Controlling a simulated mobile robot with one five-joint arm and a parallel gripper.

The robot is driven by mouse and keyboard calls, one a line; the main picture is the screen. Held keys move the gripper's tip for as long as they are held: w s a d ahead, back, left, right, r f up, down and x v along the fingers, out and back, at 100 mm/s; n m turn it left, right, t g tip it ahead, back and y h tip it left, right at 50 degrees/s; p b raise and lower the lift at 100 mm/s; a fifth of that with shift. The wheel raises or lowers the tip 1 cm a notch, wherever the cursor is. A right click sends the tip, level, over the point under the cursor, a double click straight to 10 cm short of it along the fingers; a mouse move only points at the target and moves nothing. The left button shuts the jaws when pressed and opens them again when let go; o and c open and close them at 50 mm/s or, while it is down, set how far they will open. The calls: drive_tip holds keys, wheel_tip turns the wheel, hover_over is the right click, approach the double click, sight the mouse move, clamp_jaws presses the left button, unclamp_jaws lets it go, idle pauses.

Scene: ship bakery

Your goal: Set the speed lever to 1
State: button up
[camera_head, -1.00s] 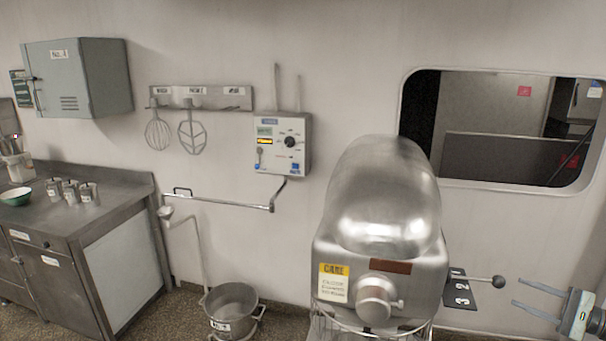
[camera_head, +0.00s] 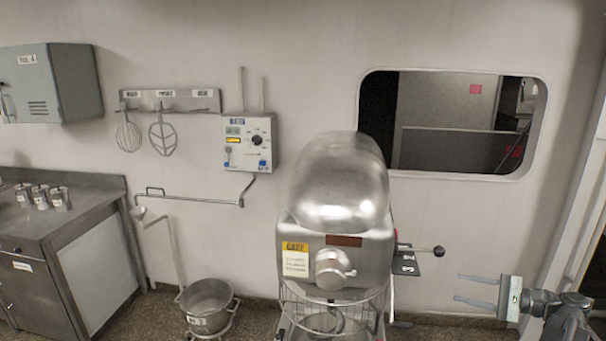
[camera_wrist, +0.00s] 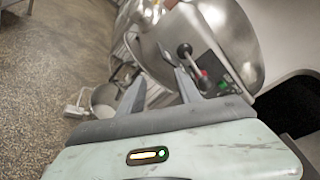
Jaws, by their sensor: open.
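The speed lever (camera_head: 438,251) is a thin metal rod with a dark ball knob, sticking out from the right side of the steel mixer (camera_head: 340,190). It lies across the upper end of a dark number plate (camera_head: 405,263), above the 2 and 3. The 1 is not readable now. My gripper (camera_head: 460,288) is open and empty, to the right of and below the knob in the head view, apart from it. In the wrist view, the lever's knob (camera_wrist: 184,50) shows just beyond my open fingers (camera_wrist: 162,88), nearer the right finger. Red and green spots show beside it.
A steel bowl (camera_head: 208,300) stands on the floor left of the mixer. A wire guard (camera_head: 300,312) sits under the mixer head. A control box (camera_head: 250,143) and a window (camera_head: 450,125) are on the wall. A steel counter (camera_head: 70,215) is at left.

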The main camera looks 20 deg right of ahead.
drive_tip(key=w+a+f+n+g+h, duration=0.1)
drive_tip(key=w+a+f+n+g, duration=0.35)
drive_tip(key=a, duration=0.65)
drive_tip(key=w+a+f+n+g+h, duration=0.1)
drive_tip(key=w+a+f+g, duration=0.35)
drive_tip(key=a+f, duration=0.55)
drive_tip(key=a+f+n+g+h, duration=0.1)
drive_tip(key=a+f+n+h, duration=0.2)
drive_tip(key=a, duration=0.8)
drive_tip(key=a+f+n+g+h, duration=0.2)
drive_tip(key=a+n+h, duration=0.4)
drive_tip(key=a, duration=0.6)
drive_tip(key=shift+a+f+n, duration=0.3)
drive_tip(key=shift+f+n, duration=0.35)
drive_tip(key=shift+n, duration=0.4)
drive_tip(key=shift+d, duration=0.2)
clamp_jaws()
